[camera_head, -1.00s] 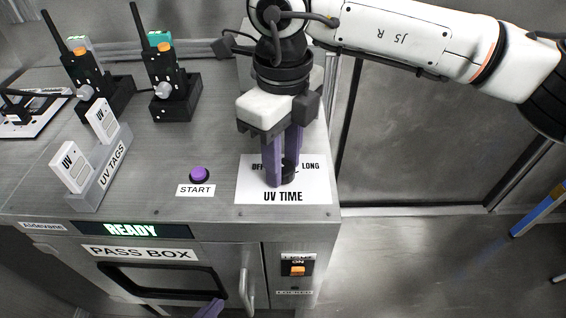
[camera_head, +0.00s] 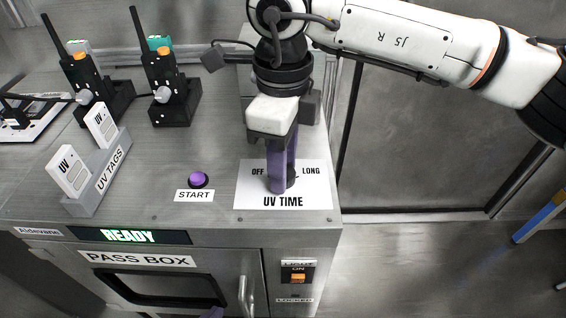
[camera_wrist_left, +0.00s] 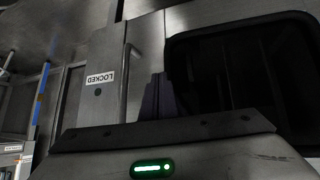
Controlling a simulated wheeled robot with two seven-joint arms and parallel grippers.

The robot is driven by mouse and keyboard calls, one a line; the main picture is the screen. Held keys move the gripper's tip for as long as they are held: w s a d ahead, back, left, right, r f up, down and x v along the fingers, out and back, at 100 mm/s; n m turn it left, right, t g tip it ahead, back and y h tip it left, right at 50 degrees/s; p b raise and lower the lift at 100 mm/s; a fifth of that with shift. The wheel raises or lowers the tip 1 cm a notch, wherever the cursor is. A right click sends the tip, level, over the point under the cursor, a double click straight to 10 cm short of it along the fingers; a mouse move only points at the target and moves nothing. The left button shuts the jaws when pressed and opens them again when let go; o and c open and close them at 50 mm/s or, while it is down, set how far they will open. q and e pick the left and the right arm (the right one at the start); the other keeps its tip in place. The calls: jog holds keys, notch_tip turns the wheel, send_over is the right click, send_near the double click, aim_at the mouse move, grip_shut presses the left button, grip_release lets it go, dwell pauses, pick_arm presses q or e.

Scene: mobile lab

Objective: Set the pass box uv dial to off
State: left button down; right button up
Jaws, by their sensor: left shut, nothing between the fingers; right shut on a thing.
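The pass box (camera_head: 290,235) has a white UV TIME plate (camera_head: 247,196) on its top, with OFF at the left and LONG at the right. The black UV dial (camera_head: 291,178) shows partly on this plate, mostly hidden by my right gripper (camera_head: 281,188). The right gripper points down with its purple fingers shut on the dial. I cannot tell which mark the dial points to. My left gripper (camera_head: 214,313) barely shows at the bottom edge, in front of the door. In the left wrist view its dark fingers (camera_wrist_left: 158,98) are shut and empty near the door handle (camera_wrist_left: 125,85).
A purple START button (camera_head: 198,180) is left of the plate. A UV TAGS holder (camera_head: 107,181) with white tags and two black radios (camera_head: 175,95) stand further left. The READY display (camera_head: 130,236), door handle (camera_head: 246,296) and orange light switch (camera_head: 298,278) are on the front.

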jog(key=o, duration=1.1)
jog(key=shift+c, duration=0.2)
pick_arm(q)
jog(key=shift+s+r+p, duration=0.15)
jog(key=shift+r+p, duration=0.05)
jog(key=shift+p, duration=0.45)
pick_arm(e)
notch_tip(320, 180, up, 10)
jog(key=shift+r, duration=0.2)
pick_arm(q)
jog(key=shift+r, duration=0.15)
